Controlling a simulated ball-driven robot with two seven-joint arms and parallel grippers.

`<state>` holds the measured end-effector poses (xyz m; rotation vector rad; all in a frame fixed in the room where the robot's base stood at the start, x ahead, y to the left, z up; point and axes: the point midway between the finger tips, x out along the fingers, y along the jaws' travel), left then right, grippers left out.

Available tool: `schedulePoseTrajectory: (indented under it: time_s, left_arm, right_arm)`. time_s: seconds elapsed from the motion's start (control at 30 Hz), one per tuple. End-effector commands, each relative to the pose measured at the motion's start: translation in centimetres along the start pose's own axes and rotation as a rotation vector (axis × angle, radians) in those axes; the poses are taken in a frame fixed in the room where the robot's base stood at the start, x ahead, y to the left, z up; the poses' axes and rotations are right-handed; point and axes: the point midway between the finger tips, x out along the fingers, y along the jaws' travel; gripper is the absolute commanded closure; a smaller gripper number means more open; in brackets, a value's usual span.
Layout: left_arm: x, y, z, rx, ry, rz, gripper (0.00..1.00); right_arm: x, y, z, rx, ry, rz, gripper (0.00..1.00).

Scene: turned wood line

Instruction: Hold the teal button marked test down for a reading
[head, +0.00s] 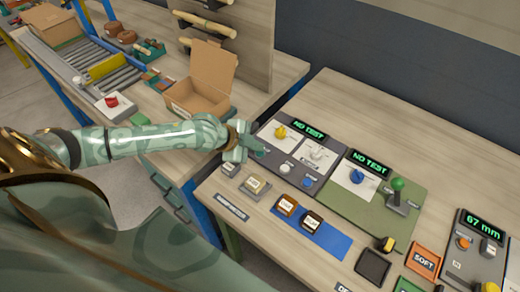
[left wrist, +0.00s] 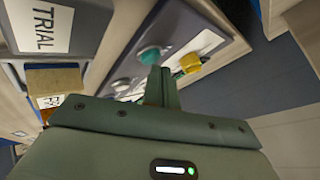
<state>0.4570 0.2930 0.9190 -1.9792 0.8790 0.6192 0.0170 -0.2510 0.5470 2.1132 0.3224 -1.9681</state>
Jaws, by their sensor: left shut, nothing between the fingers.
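The teal button (head: 262,153) sits at the left end of a dark grey tester panel (head: 318,178). The panel's display (head: 308,130) reads NO TEST in green. In the left wrist view the teal button (left wrist: 149,55) is a round cap just beyond my fingertips. My left gripper (head: 243,145) is shut and empty, pointing down beside the button. Its fingers (left wrist: 161,78) overlap the button's lower edge in the left wrist view; I cannot tell whether they touch it. Any marking on the button is unreadable. My right gripper is not in view.
A yellow knob (head: 280,132) is close to the button, with a white knob (head: 316,154) farther right. A green panel (head: 375,205) with a blue knob and green-topped lever stands beside it. An open cardboard box (head: 205,80) is behind my wrist. Small blocks lie on a blue mat (head: 328,238).

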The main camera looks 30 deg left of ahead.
Motion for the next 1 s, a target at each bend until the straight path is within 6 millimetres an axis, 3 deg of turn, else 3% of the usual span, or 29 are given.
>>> schedulePoseTrajectory:
  time_s: [1.0]
  left_arm:
    - [0.53, 0.41, 0.39, -0.001, 0.000, 0.001, 1.00]
  right_arm:
    - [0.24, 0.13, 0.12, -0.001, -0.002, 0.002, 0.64]
